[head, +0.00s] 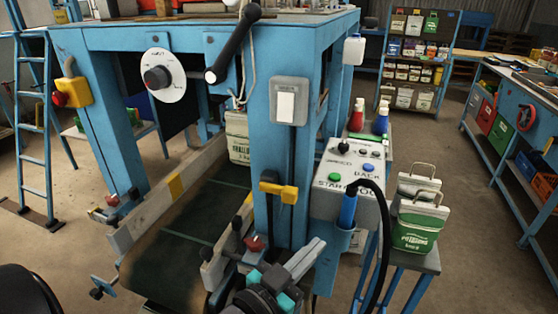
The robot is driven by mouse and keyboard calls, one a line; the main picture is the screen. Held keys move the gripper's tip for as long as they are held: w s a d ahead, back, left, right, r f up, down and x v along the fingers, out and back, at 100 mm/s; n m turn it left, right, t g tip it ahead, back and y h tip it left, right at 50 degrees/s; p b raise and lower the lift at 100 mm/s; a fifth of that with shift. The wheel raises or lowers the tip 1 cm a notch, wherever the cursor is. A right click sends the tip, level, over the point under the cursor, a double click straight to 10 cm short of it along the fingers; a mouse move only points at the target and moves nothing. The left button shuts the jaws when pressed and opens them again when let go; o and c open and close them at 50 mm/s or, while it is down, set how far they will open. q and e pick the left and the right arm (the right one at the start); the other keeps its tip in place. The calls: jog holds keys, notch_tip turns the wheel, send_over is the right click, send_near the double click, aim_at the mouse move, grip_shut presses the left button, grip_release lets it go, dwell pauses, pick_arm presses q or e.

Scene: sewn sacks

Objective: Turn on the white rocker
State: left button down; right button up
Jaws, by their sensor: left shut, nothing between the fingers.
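The white rocker (286,108) is set in a grey plate on the front right leg of the blue machine frame (265,170). My left gripper (314,250) is low in the middle of the head view, below the rocker and clearly apart from it. Its grey fingers are closed together with nothing between them. I cannot tell from this angle which way the rocker is tipped. My right gripper is not in view.
A black lever (234,45) and a white dial (160,75) are left of the rocker. A yellow handle (278,190) sticks out below it. A control box (350,185) with a black cable stands to the right. A conveyor (180,245) runs at lower left.

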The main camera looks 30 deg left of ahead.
pick_arm(q)
jog(key=s+a+r+n+t+y, duration=0.4)
jog(key=a+r+t+y, duration=0.3)
jog(key=r, duration=0.4)
jog(key=shift+a+n+y, duration=0.7)
jog(key=shift+a+y, duration=0.1)
jog(key=shift+a, duration=0.05)
jog(key=p, duration=0.3)
send_near(285, 113)
notch_tip(285, 113, up, 4)
jog(key=shift+w+a+f+b, duration=0.1)
jog(key=shift+w+a+b, duration=0.1)
jog(key=shift+w, duration=0.55)
jog(key=shift+w+a+f+b, duration=0.1)
jog(key=shift+w+a+b, duration=0.1)
jog(key=shift+w, duration=0.55)
jog(key=shift+w+a+f+b, duration=0.1)
jog(key=shift+w+a, duration=0.1)
jog(key=shift+w, duration=0.6)
